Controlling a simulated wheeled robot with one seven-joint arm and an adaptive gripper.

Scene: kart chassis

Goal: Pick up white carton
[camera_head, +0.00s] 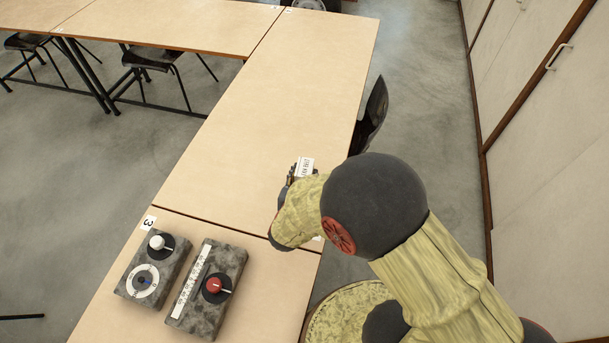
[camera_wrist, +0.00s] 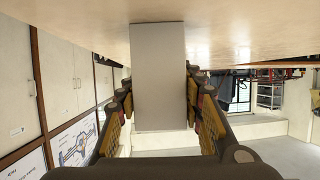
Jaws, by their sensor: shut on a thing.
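The white carton (camera_head: 305,166) shows in the head view as a small pale box with dark print, at the far side of my gripper (camera_head: 297,172). My forearm hides much of the gripper and part of the carton. In the wrist view the carton (camera_wrist: 158,75) is a plain upright pale block in the middle. The fingers of my gripper (camera_wrist: 160,98) lie along its left and right sides, shut on it. The tabletop (camera_wrist: 240,35) fills the top of that view. I cannot tell whether the carton touches it.
Two grey speckled control boxes, one with a white knob (camera_head: 157,242) and one with a red knob (camera_head: 214,286), stand on the near table. The long table (camera_head: 270,110) is mostly bare beyond my gripper. A dark chair (camera_head: 373,112) is at its right edge; cabinets (camera_head: 545,130) line the right.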

